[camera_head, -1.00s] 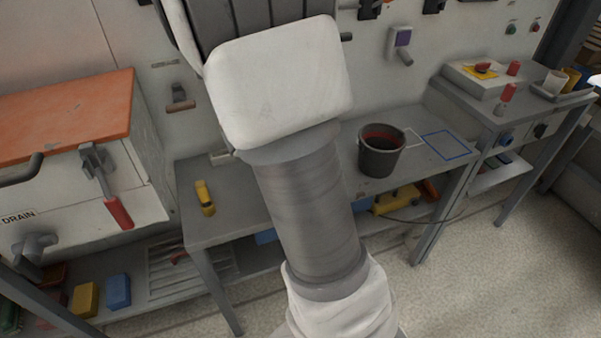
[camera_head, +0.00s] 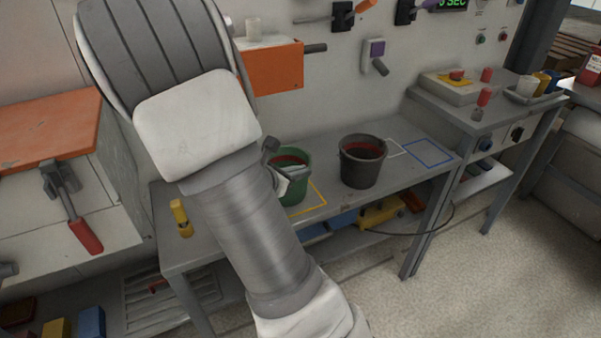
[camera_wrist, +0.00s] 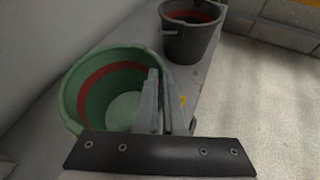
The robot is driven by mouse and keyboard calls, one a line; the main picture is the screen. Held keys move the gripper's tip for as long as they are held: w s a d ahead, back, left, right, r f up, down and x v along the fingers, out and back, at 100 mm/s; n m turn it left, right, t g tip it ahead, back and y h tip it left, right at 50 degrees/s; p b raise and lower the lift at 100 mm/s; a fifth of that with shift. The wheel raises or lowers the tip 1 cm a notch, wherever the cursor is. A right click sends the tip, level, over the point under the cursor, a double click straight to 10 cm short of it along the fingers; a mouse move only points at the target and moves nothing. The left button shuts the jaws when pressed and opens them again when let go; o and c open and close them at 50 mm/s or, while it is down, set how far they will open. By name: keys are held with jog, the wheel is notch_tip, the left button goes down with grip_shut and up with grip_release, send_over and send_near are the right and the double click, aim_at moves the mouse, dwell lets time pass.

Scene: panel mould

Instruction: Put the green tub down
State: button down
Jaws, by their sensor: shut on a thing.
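The green tub (camera_head: 295,190) with a red band inside is at the grey bench, left of the dark bucket, over or on the yellow outlined square (camera_head: 316,206). My arm covers part of it in the head view. In the wrist view the green tub (camera_wrist: 90,88) looks empty and roughly upright. My gripper (camera_wrist: 163,75) is shut on its near right rim, and it also shows at the tub in the head view (camera_head: 284,178). I cannot tell whether the tub's base touches the bench.
A dark bucket (camera_head: 362,165) with a red band stands close to the right, also in the wrist view (camera_wrist: 190,40). A blue outlined square (camera_head: 428,153) is bare. A yellow object (camera_head: 181,217) stands at the bench's left end. An orange box (camera_head: 275,70) is on the wall behind.

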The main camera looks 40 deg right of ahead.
jog(key=shift+f, duration=0.1)
jog(key=c, duration=1)
grip_release()
jog(key=shift+r, duration=0.2)
jog(key=s+a+r+m+t+y+p, duration=0.1)
jog(key=s+a+r+m+y, duration=0.3)
jog(key=a, duration=0.4)
jog(key=s+a+r+m+t+y+p, duration=0.1)
jog(key=s+a+r+m+y, duration=0.3)
jog(key=s+a+r+m, duration=0.2)
jog(key=s+a+r+m+y+p, duration=0.1)
jog(key=s+a+r+m+y, duration=0.4)
jog(key=a+r+m, duration=0.2)
jog(key=a+m, duration=0.2)
jog(key=a, duration=0.2)
jog(key=shift+r+t, duration=0.2)
jog(key=shift+t, duration=0.2)
jog(key=shift+p, duration=0.35)
